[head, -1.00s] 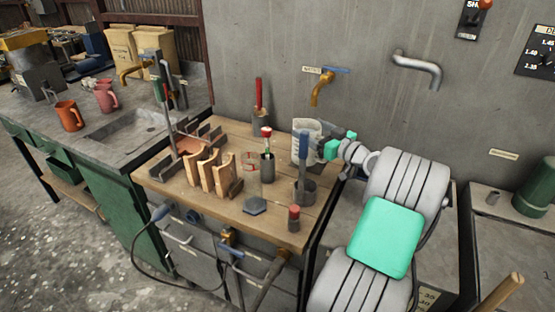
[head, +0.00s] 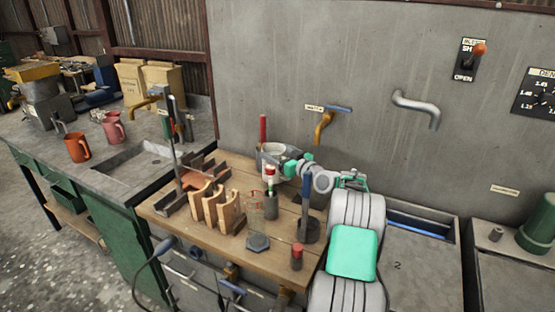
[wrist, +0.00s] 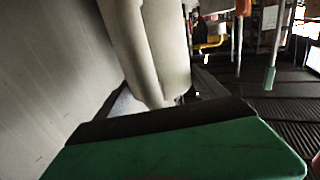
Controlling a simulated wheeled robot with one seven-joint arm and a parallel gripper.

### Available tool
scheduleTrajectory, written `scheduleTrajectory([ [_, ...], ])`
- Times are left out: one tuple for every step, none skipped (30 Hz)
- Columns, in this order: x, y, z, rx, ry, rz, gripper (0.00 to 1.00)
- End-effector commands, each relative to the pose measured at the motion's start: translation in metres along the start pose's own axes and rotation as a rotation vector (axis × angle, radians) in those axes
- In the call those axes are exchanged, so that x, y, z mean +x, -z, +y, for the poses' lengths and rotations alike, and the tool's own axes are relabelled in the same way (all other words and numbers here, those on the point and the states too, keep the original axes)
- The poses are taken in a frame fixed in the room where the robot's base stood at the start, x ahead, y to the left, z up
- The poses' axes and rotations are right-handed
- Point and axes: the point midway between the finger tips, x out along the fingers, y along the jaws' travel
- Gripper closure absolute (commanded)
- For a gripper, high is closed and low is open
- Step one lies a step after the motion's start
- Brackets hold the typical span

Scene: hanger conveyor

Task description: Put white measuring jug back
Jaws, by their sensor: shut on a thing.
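The white measuring jug (head: 271,154) is at the back of the wooden worktop (head: 240,266), near the wall. My gripper (head: 290,168) is to the right of the jug and shut on it, apparently at its handle side. The jug's lower part is partly hidden by the tools in front, so I cannot tell whether it touches the worktop. In the wrist view, a pale, off-white upright part of the jug (wrist: 150,45) stands beyond a dark-edged green finger pad.
A red-handled tool (head: 263,130) stands by the jug. A cup with a red-topped tool (head: 270,205), a blue-handled tool (head: 307,195) and a wooden rack (head: 215,208) are in front. An orange mug (head: 77,149) and pink mug (head: 113,129) stand on the left bench.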

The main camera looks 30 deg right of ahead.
Motion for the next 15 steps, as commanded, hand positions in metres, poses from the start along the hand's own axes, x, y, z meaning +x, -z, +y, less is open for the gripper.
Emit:
scheduleTrajectory([
  [0.0, -0.003, 0.0, 0.001, 0.0, 0.002, 0.92],
  [0.0, -0.007, 0.0, 0.002, 0.0, 0.002, 0.92],
  [0.0, -0.013, 0.0, 0.001, 0.0, 0.002, 0.92],
  [0.0, -0.018, 0.0, 0.002, 0.0, 0.003, 0.92],
  [0.0, -0.022, 0.001, 0.001, 0.0, 0.004, 0.92],
  [0.0, -0.026, 0.0, 0.0, 0.0, 0.004, 0.92],
  [0.0, -0.027, 0.0, -0.002, 0.0, 0.005, 0.92],
  [0.0, -0.028, 0.001, -0.003, 0.0, 0.005, 0.92],
  [0.0, -0.028, 0.001, -0.004, 0.0, 0.006, 0.92],
  [0.0, -0.028, 0.001, -0.004, 0.0, 0.006, 0.92],
  [0.0, -0.028, 0.001, -0.003, 0.0, 0.005, 0.92],
  [0.0, -0.028, 0.001, -0.003, 0.0, 0.005, 0.92],
  [-0.001, -0.029, 0.0, -0.003, 0.0, 0.005, 0.92],
  [-0.001, -0.029, 0.001, -0.003, 0.0, 0.005, 0.92],
  [-0.001, -0.031, 0.0, -0.003, 0.0, 0.005, 0.92],
])
